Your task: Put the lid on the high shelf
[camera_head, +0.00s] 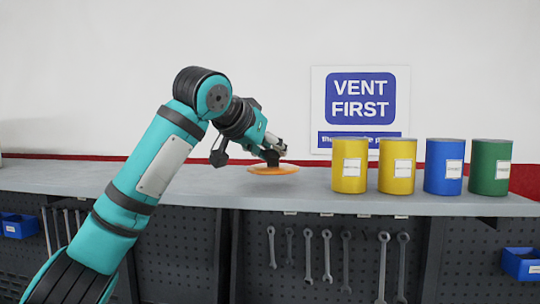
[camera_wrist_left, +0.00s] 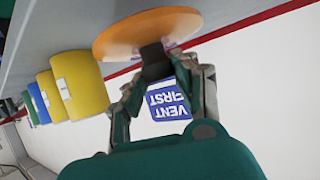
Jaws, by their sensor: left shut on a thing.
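An orange round lid (camera_head: 273,170) is held by my left gripper (camera_head: 272,157) just above the grey shelf top (camera_head: 220,183), left of the yellow cans. I cannot tell whether the lid touches the surface. In the left wrist view, the orange disc (camera_wrist_left: 145,32) has a dark knob (camera_wrist_left: 154,62) at its middle, and the left gripper's fingers (camera_wrist_left: 155,72) are closed on that knob. My right gripper is not in view.
Two yellow cans (camera_head: 350,166) (camera_head: 397,166), a blue can (camera_head: 444,167) and a green can (camera_head: 490,168) stand in a row to the right. Wrenches (camera_head: 327,256) hang on the pegboard below. The surface left of the lid is clear. A sign (camera_head: 360,105) is on the wall.

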